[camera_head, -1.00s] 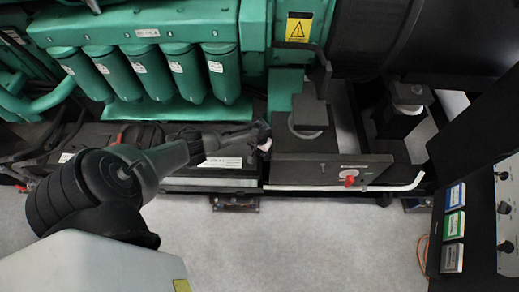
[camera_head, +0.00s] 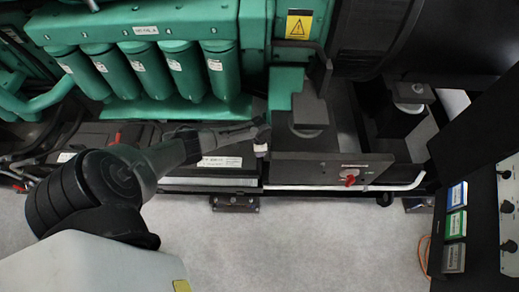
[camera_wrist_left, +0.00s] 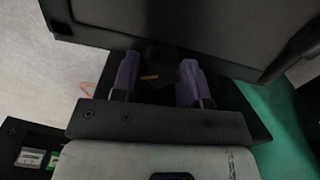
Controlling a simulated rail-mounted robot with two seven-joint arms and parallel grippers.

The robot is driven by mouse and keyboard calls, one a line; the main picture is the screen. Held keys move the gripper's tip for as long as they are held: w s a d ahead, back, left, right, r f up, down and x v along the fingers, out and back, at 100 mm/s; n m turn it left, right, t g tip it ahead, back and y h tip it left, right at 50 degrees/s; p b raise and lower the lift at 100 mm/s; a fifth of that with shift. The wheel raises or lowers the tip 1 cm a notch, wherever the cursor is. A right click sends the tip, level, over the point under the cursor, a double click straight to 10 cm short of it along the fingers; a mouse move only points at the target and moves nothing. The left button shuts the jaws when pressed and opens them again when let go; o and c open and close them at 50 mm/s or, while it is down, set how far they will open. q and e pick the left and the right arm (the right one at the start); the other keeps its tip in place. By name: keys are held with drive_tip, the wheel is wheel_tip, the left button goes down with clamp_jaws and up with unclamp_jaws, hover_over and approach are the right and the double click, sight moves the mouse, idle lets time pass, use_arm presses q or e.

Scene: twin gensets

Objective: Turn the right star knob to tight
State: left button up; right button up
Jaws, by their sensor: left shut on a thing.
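In the left wrist view, a dark knob-like thing (camera_wrist_left: 158,76) with a short yellow mark sits between the two purple-padded fingers of my left gripper (camera_wrist_left: 158,84). The fingers are shut on it. Its full outline is hidden in shadow, so I cannot make out the star shape. In the head view, my left gripper (camera_head: 262,138) is at the left end of the black box below the green engine. The knob cannot be made out there. My right gripper is in neither view.
The black box (camera_head: 310,170) has a red switch (camera_head: 348,181) on its front. Green cylinders (camera_head: 220,72) stand above my arm. A black control panel (camera_head: 480,215) with blue, green and grey modules stands at the right. The grey floor in front is clear.

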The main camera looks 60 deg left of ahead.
use_arm(q)
drive_tip(key=shift+m+b, duration=0.45)
drive_tip(key=shift+m, duration=1.75)
drive_tip(key=shift+m, duration=0.3)
drive_tip(key=o, duration=0.9)
drive_tip(key=shift+r, duration=0.15)
drive_tip(key=shift+r, duration=0.3)
wheel_tip(320, 180, up, 13)
drive_tip(key=p, duration=0.2)
drive_tip(key=shift+p, duration=0.3)
